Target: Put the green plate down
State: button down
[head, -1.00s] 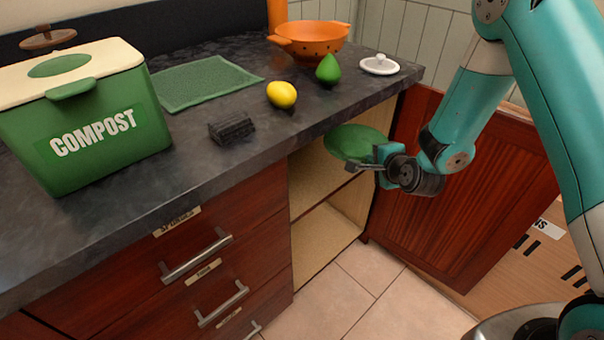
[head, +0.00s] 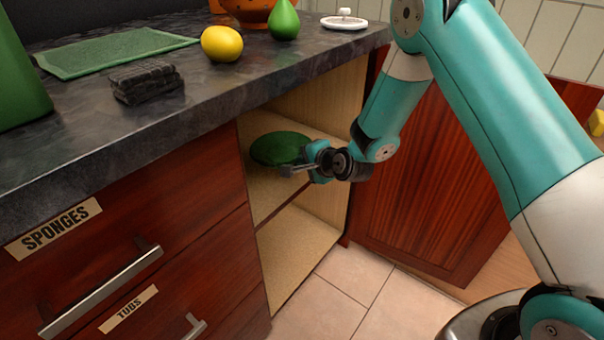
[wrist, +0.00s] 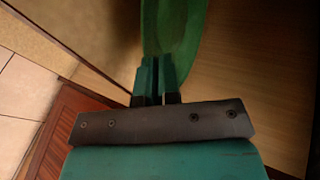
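The green plate (head: 279,148) is inside the open cabinet, low over its upper shelf (head: 262,190). My gripper (head: 300,168) reaches in through the cabinet opening from the right and is shut on the plate's near edge. In the wrist view the plate (wrist: 184,35) extends ahead from between the closed fingers (wrist: 156,80), over the wooden shelf surface (wrist: 245,70). I cannot tell whether the plate touches the shelf.
The cabinet door (head: 435,190) stands open on the right, beside my arm. Above is the dark counter (head: 215,95) with a yellow lemon (head: 222,44), a green pear-shaped item (head: 284,20), a black sponge-like block (head: 146,83) and a green mat (head: 115,50). A lower compartment (head: 295,245) looks empty.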

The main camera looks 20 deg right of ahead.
aim_at(305, 181)
notch_tip(305, 181, down, 4)
jog(key=shift+r+b, duration=0.1)
jog(key=shift+b, duration=0.45)
jog(key=c, duration=1.6)
grip_release()
jog(key=shift+d, duration=0.1)
jog(key=v, duration=1.2)
jog(key=s+a+r+n+g+y, duration=0.4)
jog(key=s+a+r+n+g, duration=0.2)
jog(key=s+a+r+n, duration=0.5)
jog(key=s+d+r+n+g+h, duration=0.2)
jog(key=s+n, duration=0.3)
jog(key=s, duration=0.3)
jog(key=s+d+r+n+g+h, duration=0.1)
jog(key=s+r+n+g+h, duration=0.1)
jog(key=s+r+n, duration=0.3)
jog(key=s+g, duration=0.1)
jog(key=s, duration=0.2)
jog(key=shift+d+g, duration=0.3)
jog(key=shift+d, duration=0.1)
